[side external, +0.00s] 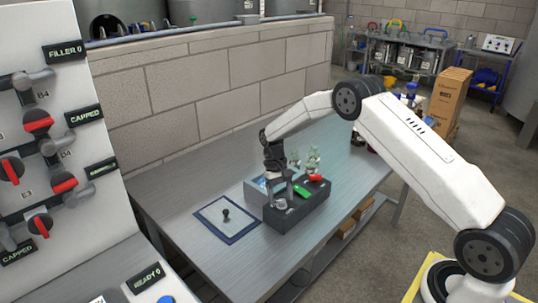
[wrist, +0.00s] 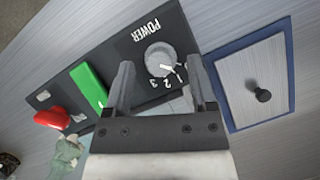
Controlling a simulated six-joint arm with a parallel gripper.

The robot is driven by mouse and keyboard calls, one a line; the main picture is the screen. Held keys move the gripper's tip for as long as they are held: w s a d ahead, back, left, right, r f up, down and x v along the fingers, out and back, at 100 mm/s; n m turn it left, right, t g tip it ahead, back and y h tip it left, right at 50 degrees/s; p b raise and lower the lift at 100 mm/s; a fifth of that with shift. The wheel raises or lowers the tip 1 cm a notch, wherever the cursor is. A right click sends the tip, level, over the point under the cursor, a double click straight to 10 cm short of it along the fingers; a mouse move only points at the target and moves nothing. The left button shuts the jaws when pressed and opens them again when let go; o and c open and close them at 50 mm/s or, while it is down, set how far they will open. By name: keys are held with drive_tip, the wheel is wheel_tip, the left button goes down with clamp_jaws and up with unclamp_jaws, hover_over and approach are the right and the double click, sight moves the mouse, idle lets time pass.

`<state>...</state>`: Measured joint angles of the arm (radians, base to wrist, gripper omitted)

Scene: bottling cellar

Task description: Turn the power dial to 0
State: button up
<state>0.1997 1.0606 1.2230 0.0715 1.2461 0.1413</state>
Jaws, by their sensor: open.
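The power dial (wrist: 158,57) is a round light-grey knob on a dark control box (wrist: 120,45), under the white word POWER. The digits 1, 2 and 3 show along its lower right edge. Its white pointer mark faces lower right, near the 1; I cannot tell the exact setting, and I cannot make out a 0. My gripper (wrist: 161,68) is open, with one finger on each side of the dial in this view. I cannot tell whether the fingers touch it. In the side view my gripper (side external: 277,182) is over the near left end of the box (side external: 302,212).
The box also carries a green rectangular part (wrist: 90,85) and a red button (wrist: 52,118). A blue-bordered plate with a black knob (side external: 226,213) lies left of the box on the metal table (side external: 180,185). A panel of levers (side external: 45,130) stands at far left.

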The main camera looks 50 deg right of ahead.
sight(276, 199)
drive_tip(key=v, duration=0.7)
drive_tip(key=shift+r, duration=0.25)
drive_tip(key=shift+w, duration=0.1)
drive_tip(key=s+a+r+n+t, duration=0.2)
drive_tip(key=s+a, duration=0.3)
drive_tip(key=s, duration=0.7)
drive_tip(key=s+a+r+n+t+h, duration=0.1)
drive_tip(key=s+a+t, duration=0.3)
drive_tip(key=s, duration=0.8)
drive_tip(key=shift+a+r+n+t+h, duration=0.3)
drive_tip(key=shift+a+r+n, duration=0.15)
drive_tip(key=shift+n, duration=0.25)
